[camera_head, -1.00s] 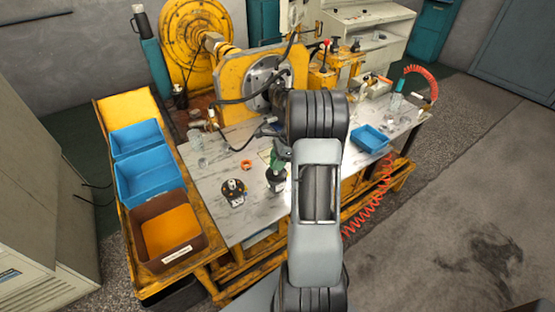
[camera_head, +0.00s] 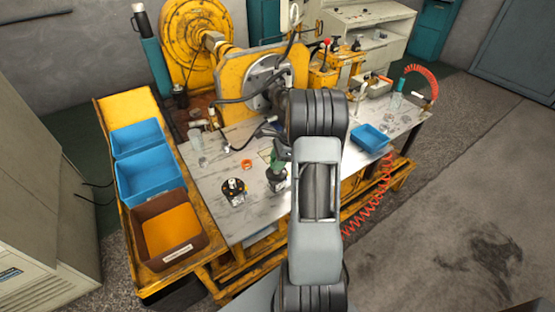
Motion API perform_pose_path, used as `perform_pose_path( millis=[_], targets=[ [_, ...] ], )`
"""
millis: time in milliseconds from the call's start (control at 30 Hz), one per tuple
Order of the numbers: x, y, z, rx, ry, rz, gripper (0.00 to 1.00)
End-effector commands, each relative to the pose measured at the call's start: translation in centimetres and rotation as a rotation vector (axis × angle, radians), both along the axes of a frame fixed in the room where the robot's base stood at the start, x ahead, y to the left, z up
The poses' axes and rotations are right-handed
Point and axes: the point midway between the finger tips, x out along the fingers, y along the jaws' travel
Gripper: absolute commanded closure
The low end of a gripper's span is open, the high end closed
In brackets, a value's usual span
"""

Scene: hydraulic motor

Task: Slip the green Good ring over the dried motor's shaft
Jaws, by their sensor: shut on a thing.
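My gripper (camera_head: 278,164) is at the near middle of the workbench, partly hidden behind my own arm. A green piece, which I take for the green ring (camera_head: 277,158), shows at its jaws, and the jaws are shut on it. A small dark motor (camera_head: 276,182) is directly below. Whether the ring touches or surrounds its shaft is too small to tell. A second motor (camera_head: 234,190), black with a light top, stands apart to the left. I cannot tell by looks which motor is dried.
An orange ring (camera_head: 246,164) lies on the marble-like workbench (camera_head: 215,180). Blue bins (camera_head: 150,178) and a brown bin (camera_head: 168,230) line the left side. A blue tray (camera_head: 370,138) is at right. A yellow machine (camera_head: 262,70) with hoses stands behind.

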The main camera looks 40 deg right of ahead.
Motion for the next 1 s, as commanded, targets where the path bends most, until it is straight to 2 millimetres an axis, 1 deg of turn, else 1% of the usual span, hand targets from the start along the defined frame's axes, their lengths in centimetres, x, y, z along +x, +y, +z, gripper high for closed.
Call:
perform_pose_path(
  millis=[733, 1000],
  targets=[
    [0.0, 0.0, -2.5, 0.000, 0.000, 0.000, 0.74],
    [0.0, 0.0, -2.7, 0.000, 0.000, 0.000, 0.74]
  ],
)
